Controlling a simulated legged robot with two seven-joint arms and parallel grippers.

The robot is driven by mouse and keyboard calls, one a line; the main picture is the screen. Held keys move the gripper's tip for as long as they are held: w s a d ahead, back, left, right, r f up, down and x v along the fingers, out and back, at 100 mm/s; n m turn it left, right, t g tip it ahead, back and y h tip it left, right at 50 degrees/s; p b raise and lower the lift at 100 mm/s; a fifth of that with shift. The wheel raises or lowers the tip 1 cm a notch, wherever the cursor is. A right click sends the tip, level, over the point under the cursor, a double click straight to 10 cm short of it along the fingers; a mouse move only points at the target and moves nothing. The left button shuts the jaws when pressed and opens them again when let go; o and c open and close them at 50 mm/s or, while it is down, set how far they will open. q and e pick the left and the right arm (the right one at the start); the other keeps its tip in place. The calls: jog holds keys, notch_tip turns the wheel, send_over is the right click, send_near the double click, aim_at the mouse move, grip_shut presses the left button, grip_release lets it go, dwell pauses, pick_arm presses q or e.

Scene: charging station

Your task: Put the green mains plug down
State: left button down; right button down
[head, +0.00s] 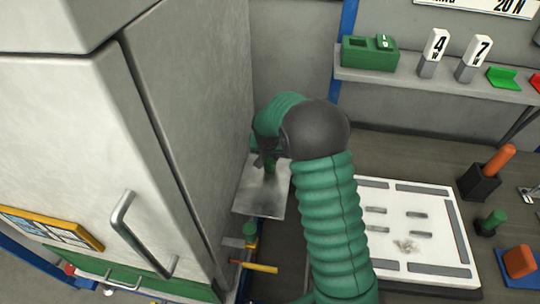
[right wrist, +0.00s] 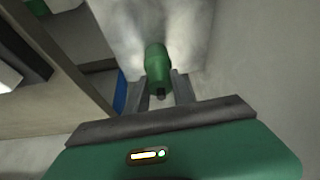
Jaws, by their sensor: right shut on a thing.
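The green mains plug (right wrist: 156,62) is held between the two grey fingers of my right gripper (right wrist: 160,88) in the right wrist view. In the head view my right gripper (head: 267,158) is partly hidden by my green arm, and only a little of the plug (head: 270,168) shows below it. The plug is over a grey metal plate (head: 255,200) beside the tall cabinet. I cannot tell whether the plug touches the plate. My left gripper is out of view.
The pale cabinet (head: 200,110) stands close on the left, with a metal handle (head: 130,235). A shelf (head: 440,85) with a green box (head: 368,54) is at the back right. A white slotted board (head: 440,235) lies right of my arm. A yellow bar (head: 260,267) sticks out below the plate.

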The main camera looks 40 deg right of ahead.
jog(key=shift+a, duration=0.15)
jog(key=shift+f, duration=0.1)
jog(key=c, duration=1.1)
grip_release()
jog(key=p+v, duration=0.1)
jog(key=v, duration=1.1)
